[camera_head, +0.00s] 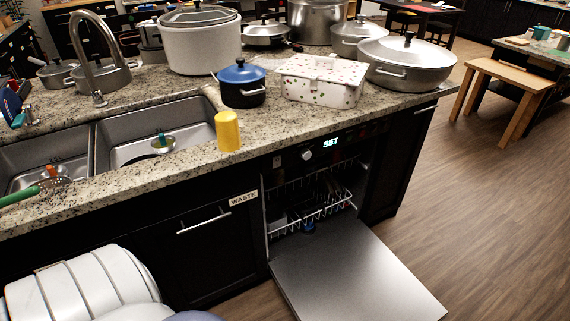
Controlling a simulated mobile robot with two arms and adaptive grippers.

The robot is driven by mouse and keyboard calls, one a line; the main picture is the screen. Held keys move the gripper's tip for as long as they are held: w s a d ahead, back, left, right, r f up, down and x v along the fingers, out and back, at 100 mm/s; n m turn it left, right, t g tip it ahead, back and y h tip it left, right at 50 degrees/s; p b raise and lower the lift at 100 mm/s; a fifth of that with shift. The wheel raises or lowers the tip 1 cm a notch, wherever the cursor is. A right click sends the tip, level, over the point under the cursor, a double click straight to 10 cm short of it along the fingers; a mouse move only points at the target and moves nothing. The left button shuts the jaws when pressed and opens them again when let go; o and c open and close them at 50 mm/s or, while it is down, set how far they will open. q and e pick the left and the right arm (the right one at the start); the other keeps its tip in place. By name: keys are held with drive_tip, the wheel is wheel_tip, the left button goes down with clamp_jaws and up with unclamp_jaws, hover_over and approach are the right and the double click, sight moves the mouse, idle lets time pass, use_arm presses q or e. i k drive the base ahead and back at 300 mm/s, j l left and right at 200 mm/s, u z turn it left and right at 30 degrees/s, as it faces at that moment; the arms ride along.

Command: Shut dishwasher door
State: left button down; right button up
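The dishwasher door (352,276) is open, a flat grey panel folded down low in front of the counter. The dishwasher opening (300,222) is dark above it, with a white wire rack (325,208) inside holding some dark items that are hard to make out. A dark control strip above the opening has a round knob (307,155) and a lit SET display (330,142). Nothing is seen lying on the door panel. Neither of my grippers is in view.
A yellow cup (228,131) stands at the counter's front edge. A blue-lidded pot (241,83), a patterned box (321,80) and several large pots crowd the counter. A WASTE cabinet (205,250) is left of the dishwasher. Wooden floor (455,215) is clear to the right.

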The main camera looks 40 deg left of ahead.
sight(347, 273)
drive_tip(key=k+j+u, duration=0.1)
drive_tip(key=k+u, duration=0.2)
drive_tip(key=k, duration=0.2)
drive_tip(key=k+j+u, duration=0.15)
drive_tip(key=k+u, duration=0.2)
drive_tip(key=l+u, duration=0.1)
drive_tip(key=u, duration=1.8)
drive_tip(key=l, duration=0.45)
drive_tip(key=k+l+u, duration=0.1)
drive_tip(key=l, duration=0.35)
drive_tip(key=k+l, duration=0.1)
drive_tip(key=l, duration=0.3)
drive_tip(key=k+l+u, duration=0.1)
drive_tip(key=l, duration=0.35)
drive_tip(key=k+l+u, duration=0.1)
drive_tip(key=l, duration=0.35)
drive_tip(key=k+l, duration=0.1)
drive_tip(key=l, duration=0.4)
drive_tip(key=k+l, duration=0.1)
drive_tip(key=l, duration=0.4)
drive_tip(key=k+l, duration=0.1)
drive_tip(key=l, duration=0.4)
drive_tip(key=k+l, duration=0.15)
drive_tip(key=l, duration=0.35)
drive_tip(key=k+l, duration=0.1)
drive_tip(key=l, duration=0.4)
